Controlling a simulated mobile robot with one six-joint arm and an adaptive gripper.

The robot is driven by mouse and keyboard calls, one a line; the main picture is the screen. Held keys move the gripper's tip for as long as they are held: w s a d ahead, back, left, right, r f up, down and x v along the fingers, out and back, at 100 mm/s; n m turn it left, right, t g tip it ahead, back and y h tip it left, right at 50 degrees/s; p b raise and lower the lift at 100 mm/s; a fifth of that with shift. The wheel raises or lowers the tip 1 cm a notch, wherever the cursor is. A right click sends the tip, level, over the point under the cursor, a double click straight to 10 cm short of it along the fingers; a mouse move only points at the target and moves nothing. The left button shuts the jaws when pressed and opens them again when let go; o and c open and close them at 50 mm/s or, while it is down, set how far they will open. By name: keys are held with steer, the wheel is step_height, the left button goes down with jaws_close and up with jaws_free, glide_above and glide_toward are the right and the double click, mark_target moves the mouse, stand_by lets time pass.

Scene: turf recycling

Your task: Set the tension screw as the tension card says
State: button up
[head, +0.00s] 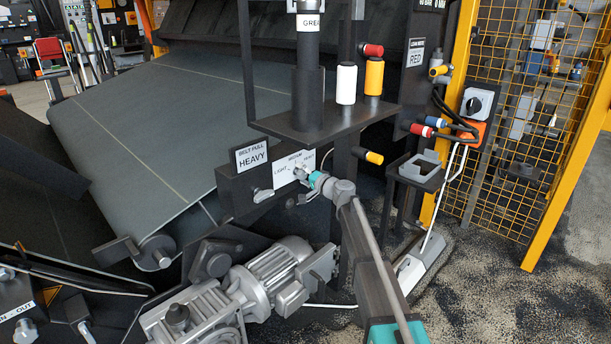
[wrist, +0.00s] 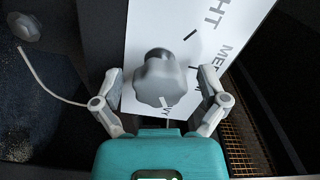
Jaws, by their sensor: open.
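The tension card (head: 252,156) in the head view reads BELT PULL HEAVY. The white scale plate (head: 284,177) beside it reads LIGHT, MEDIUM and HEAVY. In the wrist view the tension screw (wrist: 160,80) is a grey lobed knob on a dark shaft in front of this plate (wrist: 152,22). A pale mark shows on the knob's lower edge, close to letters ending in VY. My gripper (head: 307,186) is at the plate in the head view. In the wrist view my gripper (wrist: 162,84) is open, with a finger on each side of the knob and gaps visible.
A grey motor (head: 275,265) stands below. Another grey knob (head: 263,195) sits left of the plate. A yellow mesh fence (head: 525,120) stands at right, with floor before it.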

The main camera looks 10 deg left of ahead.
steer(key=v, duration=1.2)
stand_by(0.5)
steer(key=s+d+f+n+g+h+p, duration=0.2)
steer(key=s+d+f+g+h+p, duration=0.15)
steer(key=s, duration=0.55)
steer(key=s+d+f+n+g+h+p, duration=0.2)
steer(key=s+f+n+g+h, duration=0.15)
steer(key=s, duration=0.55)
steer(key=s+d+m+g+h+p, duration=0.1)
steer(key=s+d+g+h+p, duration=0.5)
steer(key=s+d, duration=0.9)
step_height(320, 180, up, 36)
steer(key=s+t+h+p, duration=0.1)
steer(key=t+p, duration=0.1)
steer(key=p, duration=3.4)
steer(key=shift+s+a+r, duration=0.2)
steer(key=shift+a, duration=0.25)
